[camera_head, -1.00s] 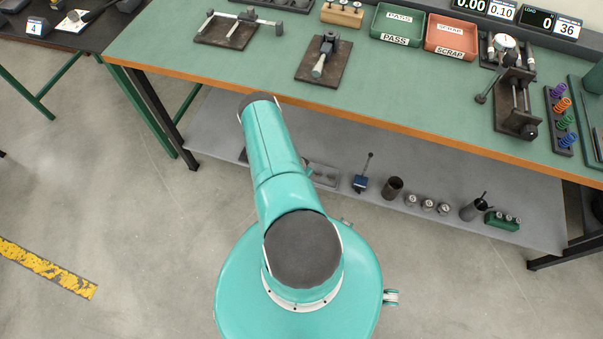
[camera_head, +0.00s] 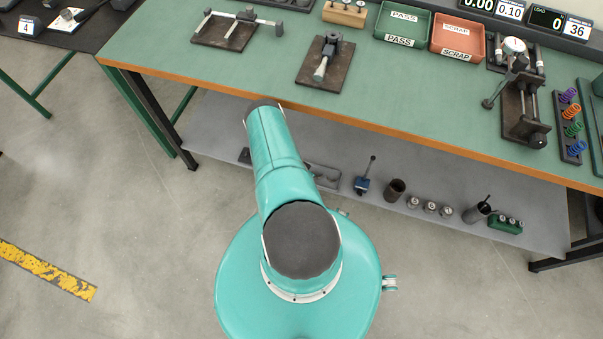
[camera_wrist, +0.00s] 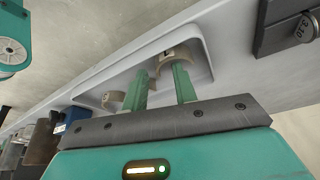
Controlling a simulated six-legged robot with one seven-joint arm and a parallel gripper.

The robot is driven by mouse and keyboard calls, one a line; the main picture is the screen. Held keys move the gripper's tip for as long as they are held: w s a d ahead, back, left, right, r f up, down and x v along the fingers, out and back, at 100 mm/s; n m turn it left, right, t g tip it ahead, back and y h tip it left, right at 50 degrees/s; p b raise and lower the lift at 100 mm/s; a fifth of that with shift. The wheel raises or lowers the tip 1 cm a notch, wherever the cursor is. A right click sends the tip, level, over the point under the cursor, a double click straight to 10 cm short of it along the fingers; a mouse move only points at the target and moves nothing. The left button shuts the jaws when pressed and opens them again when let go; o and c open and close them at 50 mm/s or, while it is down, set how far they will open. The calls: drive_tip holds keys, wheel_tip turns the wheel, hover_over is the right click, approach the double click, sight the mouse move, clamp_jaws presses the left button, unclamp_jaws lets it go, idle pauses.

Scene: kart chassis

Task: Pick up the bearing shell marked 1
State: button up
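The farther shell (camera_wrist: 167,53) stands as an arch near my right finger and bears a small dark mark I cannot read. The other shell (camera_wrist: 111,100) lies to the left, beside and partly behind my left finger. My gripper (camera_wrist: 162,70) is open, its two green fingers apart and pointing into the tray. The right finger overlaps the farther shell in the picture; I cannot tell if they touch. In the head view my arm hides my gripper, and the tray (camera_head: 325,178) shows only partly.
The tray lies on the bench's lower shelf (camera_head: 420,190), under the green bench top (camera_head: 420,100). A blue-based tool (camera_head: 363,180), a dark cup (camera_head: 396,189) and several small metal parts stand along the shelf. A dark block (camera_wrist: 275,25) sits right of the tray in the wrist view.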

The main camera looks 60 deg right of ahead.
drive_tip(key=shift+f, duration=0.15)
drive_tip(key=shift+s, duration=0.1)
clamp_jaws()
drive_tip(key=shift+r, duration=0.2)
idle(0.3)
